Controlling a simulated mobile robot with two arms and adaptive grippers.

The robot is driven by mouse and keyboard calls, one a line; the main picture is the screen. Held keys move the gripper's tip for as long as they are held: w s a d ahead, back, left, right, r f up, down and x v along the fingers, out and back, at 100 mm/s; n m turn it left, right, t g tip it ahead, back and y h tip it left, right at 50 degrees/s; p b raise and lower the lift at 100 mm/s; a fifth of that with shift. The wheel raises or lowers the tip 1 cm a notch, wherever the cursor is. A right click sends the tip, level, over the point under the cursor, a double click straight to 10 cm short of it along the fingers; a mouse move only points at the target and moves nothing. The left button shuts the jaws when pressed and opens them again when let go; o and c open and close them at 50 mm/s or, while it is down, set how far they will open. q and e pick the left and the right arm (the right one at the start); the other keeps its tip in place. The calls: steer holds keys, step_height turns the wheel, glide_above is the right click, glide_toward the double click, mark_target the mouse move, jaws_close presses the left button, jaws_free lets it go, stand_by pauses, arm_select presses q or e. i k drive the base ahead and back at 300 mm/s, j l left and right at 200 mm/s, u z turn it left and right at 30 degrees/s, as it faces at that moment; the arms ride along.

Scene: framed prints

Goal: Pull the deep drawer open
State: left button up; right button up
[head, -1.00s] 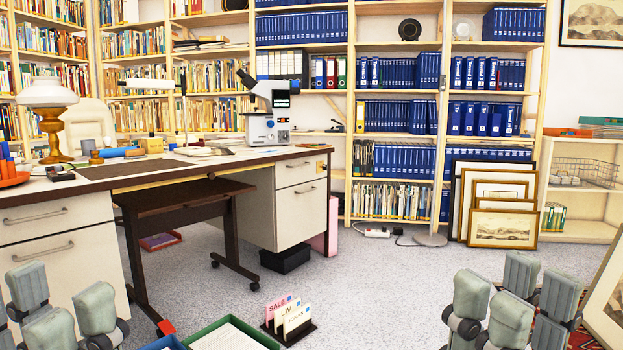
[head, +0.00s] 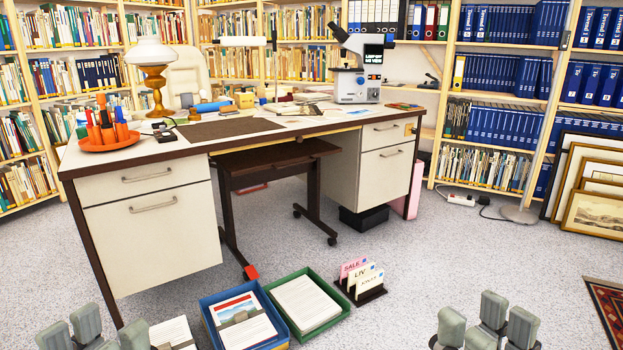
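The white desk (head: 330,125) has a drawer pedestal at each end. The left pedestal has a shallow top drawer (head: 105,185) and a deep lower drawer (head: 150,245) with a bar handle (head: 153,205); both look shut. The right pedestal also has a shallow drawer (head: 382,134) above a deeper one (head: 385,175), both shut. My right gripper (head: 486,328) is at the bottom right, its fingers apart and empty, well away from the drawers. My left gripper (head: 95,338) is at the bottom left, below the left pedestal, fingers apart; its lower part is cut off.
A blue tray (head: 205,312) and a green tray (head: 338,306) with papers stand on the floor before the desk, beside a card holder (head: 372,296). A dark box (head: 364,222) sits under the right pedestal. Grey floor at right is mostly clear up to a rug (head: 608,305).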

mark_target(384, 174)
steer(key=i+l+u, duration=0.15)
steer(key=i+l, duration=0.15)
steer(key=i+l+u, duration=0.15)
steer(key=i+l, duration=0.15)
steer(key=i+l+u, duration=0.2)
steer(key=l, duration=0.3)
steer(key=i+l+u, duration=0.15)
steer(key=l, duration=0.25)
steer(key=i+l, duration=0.2)
steer(key=l, duration=0.2)
steer(key=i+l, duration=0.25)
steer(key=l, duration=0.15)
steer(key=i+l, duration=0.2)
steer(key=l, duration=0.2)
steer(key=i+l, duration=0.25)
steer(key=l, duration=0.15)
steer(key=i+l, duration=0.2)
steer(key=l, duration=0.2)
steer(key=i+l+u, duration=0.1)
steer(key=i+l, duration=0.15)
steer(key=l, duration=0.2)
steer(key=i+l, duration=0.2)
steer(key=l, duration=0.2)
